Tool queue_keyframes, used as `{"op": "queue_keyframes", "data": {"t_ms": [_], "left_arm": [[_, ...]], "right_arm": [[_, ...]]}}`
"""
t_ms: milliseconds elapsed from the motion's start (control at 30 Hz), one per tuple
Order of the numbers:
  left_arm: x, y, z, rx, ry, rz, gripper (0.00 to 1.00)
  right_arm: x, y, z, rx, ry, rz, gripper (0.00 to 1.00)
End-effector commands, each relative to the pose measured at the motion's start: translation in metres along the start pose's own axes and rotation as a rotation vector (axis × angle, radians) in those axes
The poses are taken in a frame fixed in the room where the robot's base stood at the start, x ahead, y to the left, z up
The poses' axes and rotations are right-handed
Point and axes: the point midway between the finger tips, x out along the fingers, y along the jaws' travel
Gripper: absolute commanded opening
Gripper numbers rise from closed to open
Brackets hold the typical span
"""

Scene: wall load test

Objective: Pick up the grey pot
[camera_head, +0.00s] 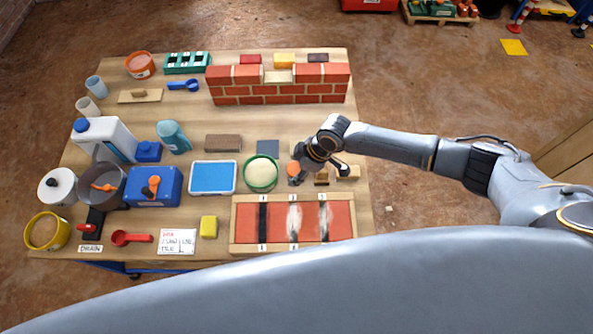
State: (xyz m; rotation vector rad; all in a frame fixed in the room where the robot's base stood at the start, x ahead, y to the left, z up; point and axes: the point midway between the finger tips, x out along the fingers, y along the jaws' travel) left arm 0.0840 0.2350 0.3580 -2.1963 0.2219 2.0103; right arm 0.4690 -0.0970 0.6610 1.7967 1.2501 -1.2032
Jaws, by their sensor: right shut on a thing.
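My right gripper (317,163) is low over the table, right of the middle, and is shut. A small grey pot with an orange top (293,170) is at the gripper's left side. It appears to be the thing held, but the gripper partly covers it and the exact grip is unclear. I cannot tell whether it touches the table. My left gripper is out of view.
A brick wall (280,95) stands at the back of the table (220,122). A framed red panel (338,222) lies in front of the gripper. Blue containers crowd the left.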

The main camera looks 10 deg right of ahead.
Motion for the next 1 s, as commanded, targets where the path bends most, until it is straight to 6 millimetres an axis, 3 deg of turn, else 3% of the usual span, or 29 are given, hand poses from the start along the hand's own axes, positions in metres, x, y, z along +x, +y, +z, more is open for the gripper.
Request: {"op": "queue_keyframes", "data": {"t_ms": [200,500,733,1000], "left_arm": [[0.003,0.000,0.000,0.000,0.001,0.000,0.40],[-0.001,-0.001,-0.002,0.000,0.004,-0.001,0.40],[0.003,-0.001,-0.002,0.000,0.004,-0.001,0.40],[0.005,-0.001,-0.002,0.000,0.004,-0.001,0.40]], "right_arm": [[-0.028,0.002,-0.012,-0.003,0.005,0.005,0.16],[-0.103,-0.015,0.013,-0.002,0.000,0.005,0.16],[-0.140,-0.032,0.051,0.000,-0.003,0.002,0.16],[-0.163,-0.041,0.071,0.000,0.000,0.003,0.16]]}}
